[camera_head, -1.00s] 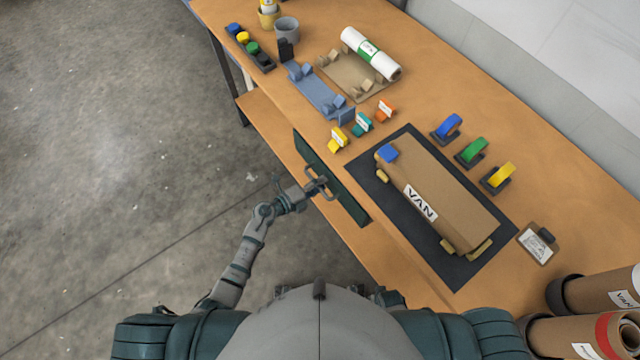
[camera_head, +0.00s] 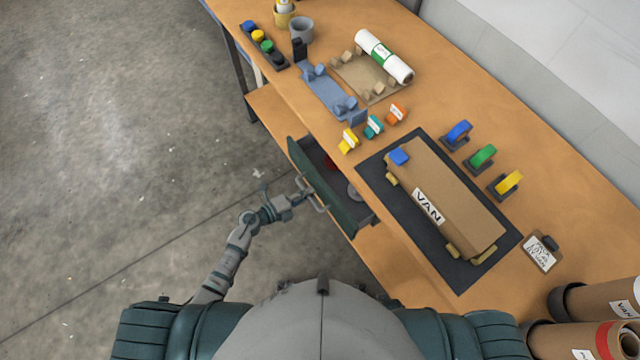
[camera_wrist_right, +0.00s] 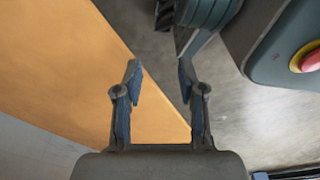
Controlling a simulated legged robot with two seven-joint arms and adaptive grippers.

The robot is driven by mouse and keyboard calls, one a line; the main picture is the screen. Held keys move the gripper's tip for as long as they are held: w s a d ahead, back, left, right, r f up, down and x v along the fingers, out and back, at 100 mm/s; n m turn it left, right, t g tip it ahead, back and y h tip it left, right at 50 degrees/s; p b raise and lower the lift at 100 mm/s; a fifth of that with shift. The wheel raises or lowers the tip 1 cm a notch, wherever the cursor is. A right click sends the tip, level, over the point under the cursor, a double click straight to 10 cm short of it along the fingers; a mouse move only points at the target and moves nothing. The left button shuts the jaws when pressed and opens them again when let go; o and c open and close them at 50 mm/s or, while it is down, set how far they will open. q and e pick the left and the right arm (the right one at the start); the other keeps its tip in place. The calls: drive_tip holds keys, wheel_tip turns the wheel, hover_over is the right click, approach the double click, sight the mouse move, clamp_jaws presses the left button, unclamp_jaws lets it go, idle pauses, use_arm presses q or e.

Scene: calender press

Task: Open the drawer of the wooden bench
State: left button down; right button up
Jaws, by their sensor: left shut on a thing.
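The wooden bench (camera_head: 555,190) runs diagonally across the head view. Its dark green drawer (camera_head: 322,190) stands partly pulled out from the front edge, and a red thing and a round grey thing show inside. My left gripper (camera_head: 308,197) is shut on the drawer's grey handle (camera_head: 316,201) at the outer face of the drawer. My right gripper (camera_wrist_right: 160,80) shows only in the right wrist view, with its two fingers apart and nothing between them. The bench's orange-brown wood lies behind it there.
On the bench top are a cardboard box marked VAN (camera_head: 450,205) on a dark mat (camera_head: 460,278), several coloured tape pieces, a blue fixture (camera_head: 328,92) and a white roll (camera_head: 384,55). Cardboard tubes (camera_head: 600,295) lie at lower right. The floor left of the drawer is clear.

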use_arm(q)
drive_tip(key=s+f+v, duration=0.1)
drive_tip(key=f+v, duration=0.2)
drive_tip(key=v, duration=1.3)
drive_tip(key=shift+s+a+f, duration=0.25)
drive_tip(key=shift+f, duration=0.3)
drive_tip(key=c, duration=1.2)
unclamp_jaws()
drive_tip(key=shift+w+r, duration=0.1)
drive_tip(key=shift+r, duration=0.1)
drive_tip(key=v, duration=1.2)
drive_tip(key=shift+w+f, duration=0.1)
drive_tip(key=shift+w, duration=0.05)
